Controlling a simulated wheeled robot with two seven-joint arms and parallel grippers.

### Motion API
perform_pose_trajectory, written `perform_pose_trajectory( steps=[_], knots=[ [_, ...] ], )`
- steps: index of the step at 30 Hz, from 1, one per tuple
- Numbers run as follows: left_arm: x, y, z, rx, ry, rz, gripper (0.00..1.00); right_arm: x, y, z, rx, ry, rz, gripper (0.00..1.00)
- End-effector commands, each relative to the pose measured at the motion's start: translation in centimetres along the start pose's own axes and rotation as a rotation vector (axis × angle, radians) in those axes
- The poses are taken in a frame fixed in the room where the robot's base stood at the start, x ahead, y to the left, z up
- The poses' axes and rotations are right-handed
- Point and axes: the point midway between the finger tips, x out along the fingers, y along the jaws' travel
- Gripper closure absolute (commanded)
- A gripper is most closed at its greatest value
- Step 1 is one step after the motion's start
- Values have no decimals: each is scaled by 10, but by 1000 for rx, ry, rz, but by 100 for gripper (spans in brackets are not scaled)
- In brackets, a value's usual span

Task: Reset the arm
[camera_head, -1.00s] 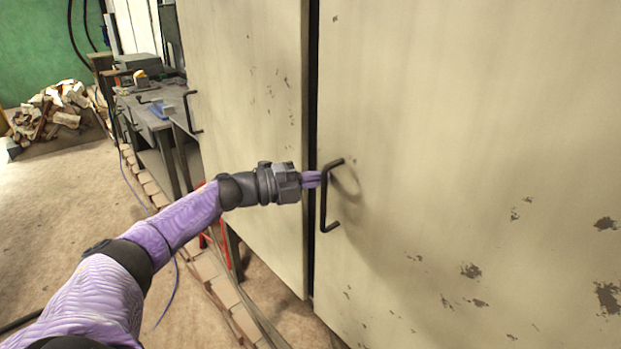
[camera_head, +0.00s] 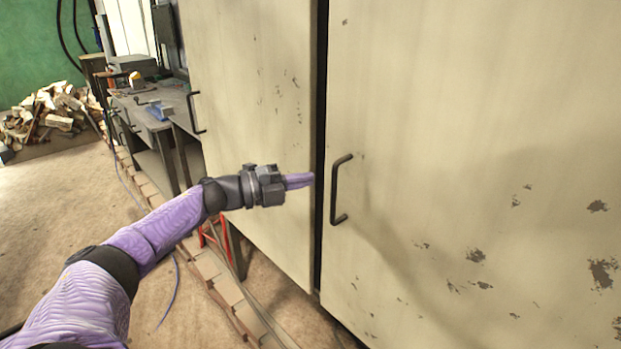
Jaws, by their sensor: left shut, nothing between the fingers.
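My left arm comes in from the lower left. Its gripper (camera_head: 300,181) is shut and empty, with its purple fingers together. The handle is on the right door (camera_head: 460,130). The left door (camera_head: 255,110) has its own black handle (camera_head: 194,113) near its left edge. My right gripper is not in view.
A workbench (camera_head: 150,116) with a blue tool stands at the back left. A wood pile (camera_head: 50,115) lies farther back by a green wall. A row of bricks (camera_head: 215,280) runs along the floor beneath the cabinet. The floor at left is open.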

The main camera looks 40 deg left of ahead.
Motion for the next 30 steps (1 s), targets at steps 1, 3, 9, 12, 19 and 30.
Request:
perform_pose_trajectory(
  steps=[1,3,9,12,19,30],
  knots=[
    [-7,2,3,2,-2,4,100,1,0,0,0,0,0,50],
    [-18,2,7,0,-2,4,100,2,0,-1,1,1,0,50],
    [-54,2,21,1,-2,5,100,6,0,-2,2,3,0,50],
    [-68,2,26,1,-1,4,100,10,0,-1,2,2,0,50],
    [-79,2,30,-1,0,3,100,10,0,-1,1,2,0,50],
    [-115,287,-22,-707,-629,214,100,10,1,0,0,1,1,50]
  ],
)
